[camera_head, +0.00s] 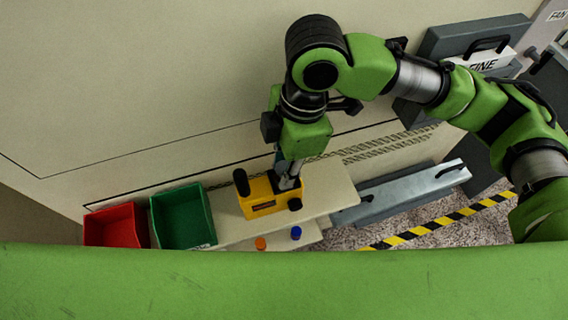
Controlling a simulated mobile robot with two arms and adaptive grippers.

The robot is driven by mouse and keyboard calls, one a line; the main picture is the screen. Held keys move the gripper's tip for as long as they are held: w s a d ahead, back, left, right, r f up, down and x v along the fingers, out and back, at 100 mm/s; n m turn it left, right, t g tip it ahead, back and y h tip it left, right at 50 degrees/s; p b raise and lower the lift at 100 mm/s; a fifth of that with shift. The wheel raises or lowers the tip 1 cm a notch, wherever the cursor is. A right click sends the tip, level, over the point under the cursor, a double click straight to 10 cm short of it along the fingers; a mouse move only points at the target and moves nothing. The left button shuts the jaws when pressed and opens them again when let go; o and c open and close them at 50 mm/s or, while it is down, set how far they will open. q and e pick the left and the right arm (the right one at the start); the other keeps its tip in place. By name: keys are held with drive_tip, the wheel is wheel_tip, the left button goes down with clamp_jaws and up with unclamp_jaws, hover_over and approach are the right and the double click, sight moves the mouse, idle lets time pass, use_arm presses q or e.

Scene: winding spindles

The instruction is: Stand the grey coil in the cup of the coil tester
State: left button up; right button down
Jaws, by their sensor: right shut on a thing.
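The yellow coil tester (262,199) stands on the pale bench. A black upright part rises at its left end and a black knob sits at its front right. My right gripper (288,181) points down over the right part of the tester, its fingers close together on a grey thing, most likely the grey coil. The fingers hide most of it. The tester's cup is hidden behind the gripper, so I cannot tell whether the coil is inside or above it. My left gripper is out of view.
A green bin (183,217) and a red bin (115,226) stand left of the tester. An orange piece (260,243) and a blue piece (296,233) lie in front. A grey drawer-like unit (405,193) is to the right. The wall rises close behind the bench.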

drive_tip(key=c, duration=1.7)
unclamp_jaws()
drive_tip(key=shift+r, duration=0.1)
wheel_tip(320, 180, up, 12)
drive_tip(key=d, duration=0.1)
drive_tip(key=shift+w+d, duration=0.25)
drive_tip(key=shift+d, duration=0.1)
